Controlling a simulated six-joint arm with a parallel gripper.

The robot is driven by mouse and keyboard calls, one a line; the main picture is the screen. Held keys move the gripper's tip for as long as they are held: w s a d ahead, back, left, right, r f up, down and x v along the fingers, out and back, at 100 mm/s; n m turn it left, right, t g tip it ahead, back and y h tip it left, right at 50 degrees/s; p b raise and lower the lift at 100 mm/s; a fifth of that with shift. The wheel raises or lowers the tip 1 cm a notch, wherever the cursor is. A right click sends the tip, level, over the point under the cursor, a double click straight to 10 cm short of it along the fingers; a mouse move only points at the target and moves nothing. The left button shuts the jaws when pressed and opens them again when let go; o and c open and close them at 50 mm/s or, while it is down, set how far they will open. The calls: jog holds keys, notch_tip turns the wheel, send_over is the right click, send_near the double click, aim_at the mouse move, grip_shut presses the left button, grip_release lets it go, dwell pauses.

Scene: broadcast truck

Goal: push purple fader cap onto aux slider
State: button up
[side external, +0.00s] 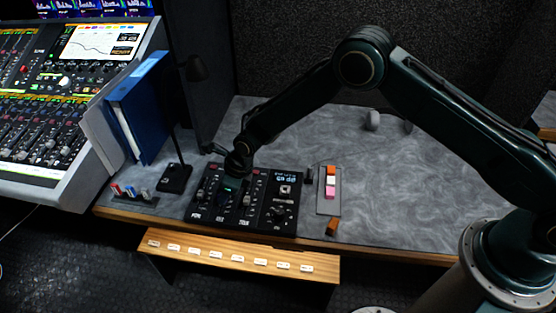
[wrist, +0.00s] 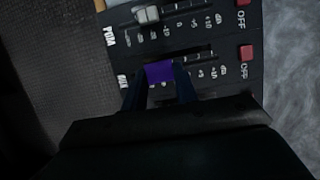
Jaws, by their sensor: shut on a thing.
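The purple fader cap (wrist: 160,72) is held between the two dark fingers of my gripper (wrist: 160,82) in the wrist view. It sits at the left end of the slot of the aux slider (wrist: 198,57), beside the AUX label (wrist: 122,81). I cannot tell whether the cap touches the slider stem or is seated on it. In the side view my gripper (side external: 230,182) is low over the black mixer panel (side external: 263,223), and the cap is hidden there.
A grey cap (wrist: 147,14) stands on the neighbouring slider. Red OFF buttons (wrist: 246,52) lie to the right. A lamp (side external: 174,178) and blue binder (side external: 140,110) stand left.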

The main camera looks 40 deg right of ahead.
jog(key=shift+f, duration=0.25)
jog(key=o, duration=1)
jog(key=shift+r, duration=0.15)
jog(key=v, duration=1.3)
jog(key=shift+r, duration=0.25)
jog(key=shift+s+d, duration=0.15)
